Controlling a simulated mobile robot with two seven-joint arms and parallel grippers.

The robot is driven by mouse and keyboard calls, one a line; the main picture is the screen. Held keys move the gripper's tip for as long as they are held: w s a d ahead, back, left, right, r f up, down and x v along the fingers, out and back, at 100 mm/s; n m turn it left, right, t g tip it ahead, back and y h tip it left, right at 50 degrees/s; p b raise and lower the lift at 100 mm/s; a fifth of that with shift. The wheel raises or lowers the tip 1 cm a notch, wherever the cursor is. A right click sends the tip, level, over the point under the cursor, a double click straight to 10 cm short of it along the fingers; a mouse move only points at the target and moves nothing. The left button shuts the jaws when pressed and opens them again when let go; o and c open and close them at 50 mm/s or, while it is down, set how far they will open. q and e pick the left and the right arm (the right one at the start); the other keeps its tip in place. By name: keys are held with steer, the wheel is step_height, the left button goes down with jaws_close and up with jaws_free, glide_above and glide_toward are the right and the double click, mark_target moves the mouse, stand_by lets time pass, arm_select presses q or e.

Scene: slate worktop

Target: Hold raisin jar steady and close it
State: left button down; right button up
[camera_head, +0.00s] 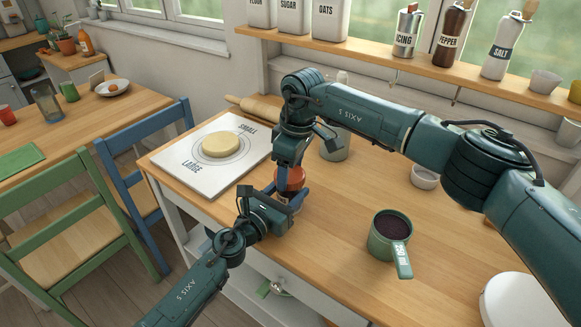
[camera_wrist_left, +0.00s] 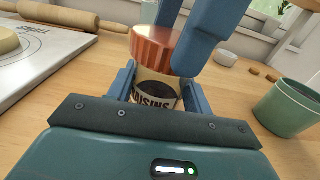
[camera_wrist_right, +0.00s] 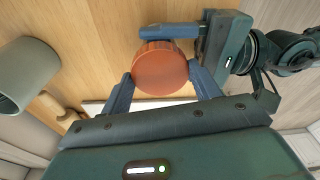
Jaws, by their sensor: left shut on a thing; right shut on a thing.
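The raisin jar (camera_wrist_left: 155,92) stands on the wooden worktop, its label partly hidden by the gripper in the left wrist view. Its copper-red lid (camera_wrist_left: 165,48) is on top of the jar's mouth; I cannot tell whether it is fully seated. The lid also shows from above in the right wrist view (camera_wrist_right: 160,68) and in the head view (camera_head: 290,180). My left gripper (camera_head: 283,200) is shut on the jar's body from the side, low down. My right gripper (camera_wrist_right: 163,92) comes from above and is shut on the lid, one finger on each side.
A white board (camera_head: 180,175) with a dough disc (camera_head: 221,144) lies to the left, a rolling pin (camera_head: 246,106) behind it. A green measuring cup (camera_head: 388,243) with dark contents stands to the right. A small white bowl (camera_head: 425,178) is behind it. Bare wood lies between.

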steer(key=o, duration=0.9)
steer(key=shift+o, duration=0.2)
steer(key=shift+r, duration=0.15)
steer(key=shift+r, duration=2.15)
steer(key=shift+c, duration=0.3)
